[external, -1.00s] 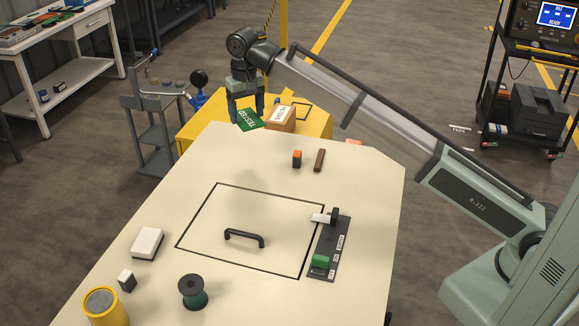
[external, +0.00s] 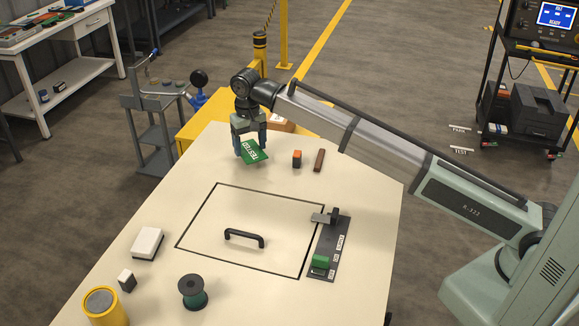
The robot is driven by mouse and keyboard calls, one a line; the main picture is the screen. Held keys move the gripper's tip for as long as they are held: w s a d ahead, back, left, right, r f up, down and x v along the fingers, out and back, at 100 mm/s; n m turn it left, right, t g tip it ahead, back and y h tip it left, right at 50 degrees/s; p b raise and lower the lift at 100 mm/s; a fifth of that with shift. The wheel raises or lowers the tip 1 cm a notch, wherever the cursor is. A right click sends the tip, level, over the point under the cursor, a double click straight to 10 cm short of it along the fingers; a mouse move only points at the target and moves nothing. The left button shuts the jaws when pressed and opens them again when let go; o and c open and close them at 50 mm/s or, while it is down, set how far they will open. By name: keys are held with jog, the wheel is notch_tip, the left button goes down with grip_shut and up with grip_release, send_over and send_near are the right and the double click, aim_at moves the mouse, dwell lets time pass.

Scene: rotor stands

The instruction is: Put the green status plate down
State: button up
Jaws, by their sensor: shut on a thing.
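The green status plate (external: 254,152) has white lettering that looks like "TESTED". My gripper (external: 249,143) is shut on it and holds it tilted near the far end of the cream table (external: 160,205). The plate appears to be above the tabletop, but its exact height cannot be told from this view. The far edge of the plate is partly hidden by my gripper's fingers.
An orange-topped block (external: 297,159) and a brown bar (external: 319,160) stand just right of the plate. A black outlined square with a black handle (external: 244,238) and a dark fixture strip (external: 328,252) lie nearer. A yellow cabinet (external: 196,130) with a cardboard box (external: 281,125) is behind.

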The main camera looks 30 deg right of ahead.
aim_at(250, 151)
jog(key=shift+f, duration=1.5)
jog(key=shift+f, duration=0.2)
jog(key=o, duration=1.1)
notch_tip(250, 151, up, 12)
jog(key=shift+r, duration=0.2)
